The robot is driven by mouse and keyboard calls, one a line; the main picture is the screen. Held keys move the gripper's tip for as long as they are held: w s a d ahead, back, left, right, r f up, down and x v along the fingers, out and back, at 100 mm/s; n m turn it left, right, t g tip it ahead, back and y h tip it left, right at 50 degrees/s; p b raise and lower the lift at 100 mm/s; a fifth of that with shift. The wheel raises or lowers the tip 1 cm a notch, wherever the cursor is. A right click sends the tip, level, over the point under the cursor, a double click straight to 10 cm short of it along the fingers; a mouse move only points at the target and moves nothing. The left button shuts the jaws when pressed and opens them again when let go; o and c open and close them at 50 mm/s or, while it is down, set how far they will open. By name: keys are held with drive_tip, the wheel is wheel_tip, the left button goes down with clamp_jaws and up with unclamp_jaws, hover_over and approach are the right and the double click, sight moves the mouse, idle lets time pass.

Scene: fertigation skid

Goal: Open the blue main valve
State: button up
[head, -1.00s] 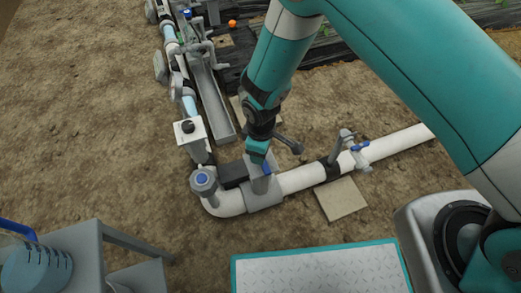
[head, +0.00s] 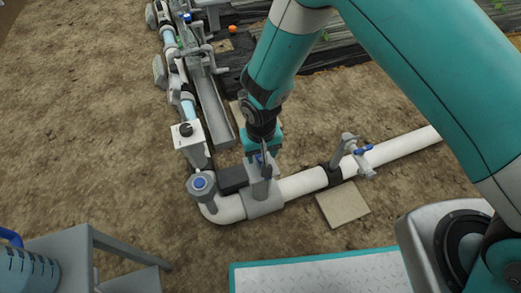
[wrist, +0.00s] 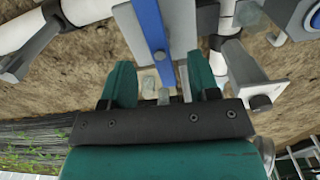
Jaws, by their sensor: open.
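The blue valve handle (wrist: 152,30) is a long flat bar on a grey valve body (head: 264,188) on the white pipe. In the head view only a small part of the blue handle (head: 258,158) shows, under my gripper. My gripper (head: 262,154) points down over the valve. In the wrist view my gripper (wrist: 160,75) is open, with a teal finger on each side of the handle's near end. There is a gap on both sides, and the fingers do not appear to touch the bar. I cannot tell how deep the bar sits between them.
A grey fitting with a blue cap (head: 201,184) stands at the elbow on the left, close to a white box with a black knob (head: 187,131). A grey table (head: 68,250) is at lower left.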

sight(261, 160)
drive_tip(key=shift+n, duration=0.3)
drive_tip(key=shift+f, duration=0.1)
drive_tip(key=shift+f+b, duration=1.3)
drive_tip(key=shift+f, duration=0.9)
